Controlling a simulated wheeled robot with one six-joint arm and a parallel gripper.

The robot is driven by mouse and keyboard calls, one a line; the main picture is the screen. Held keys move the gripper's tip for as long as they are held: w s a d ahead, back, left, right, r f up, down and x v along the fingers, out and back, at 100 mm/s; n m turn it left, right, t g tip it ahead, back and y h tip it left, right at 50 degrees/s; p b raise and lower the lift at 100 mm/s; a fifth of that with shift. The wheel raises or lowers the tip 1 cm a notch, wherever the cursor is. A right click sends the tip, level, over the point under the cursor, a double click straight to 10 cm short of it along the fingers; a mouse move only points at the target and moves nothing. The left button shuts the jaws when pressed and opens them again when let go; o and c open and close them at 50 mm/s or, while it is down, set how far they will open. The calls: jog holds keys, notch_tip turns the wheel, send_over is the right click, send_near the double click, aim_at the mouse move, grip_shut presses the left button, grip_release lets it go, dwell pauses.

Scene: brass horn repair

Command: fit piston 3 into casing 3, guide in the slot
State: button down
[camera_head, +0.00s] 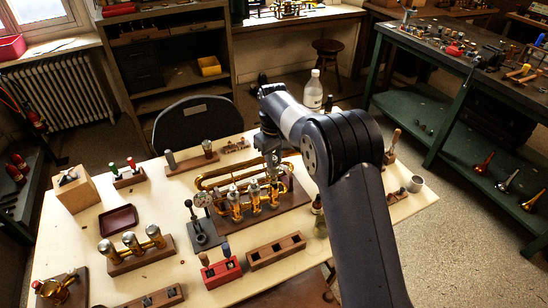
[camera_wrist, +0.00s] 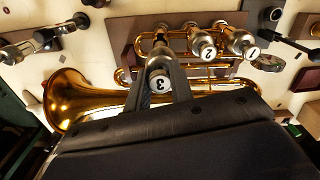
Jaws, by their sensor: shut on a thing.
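My gripper (camera_head: 268,152) is shut on piston 3 (camera_wrist: 159,84), whose white cap reading 3 faces the wrist camera between the two fingers. The brass horn (camera_head: 246,196) lies on a wooden stand on the bench. My gripper is over the right end of its row of casings. Pistons 2 (camera_wrist: 208,52) and 1 (camera_wrist: 252,52) sit in the row beside it, caps showing. Casing 3 and the guide slot are mostly hidden by the piston and fingers. I cannot tell whether the piston's lower end is inside the casing. The horn's bell (camera_wrist: 72,100) shows left in the wrist view.
A dial gauge on a stand (camera_head: 203,205) stands left of the horn. In front are a red block (camera_head: 222,272) and a wooden slotted block (camera_head: 276,251). A dark red tray (camera_head: 118,218) lies left. Bottles (camera_head: 314,92) stand behind my arm.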

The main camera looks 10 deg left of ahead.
aim_at(274, 173)
jog(key=shift+f, duration=0.25)
jog(key=shift+f+b, duration=1.65)
jog(key=shift+f, duration=1.35)
jog(key=c, duration=1.2)
grip_release()
jog(key=shift+o, duration=0.2)
notch_tip(274, 173, up, 11)
jog(key=shift+f+b, duration=0.1)
jog(key=shift+b, duration=0.4)
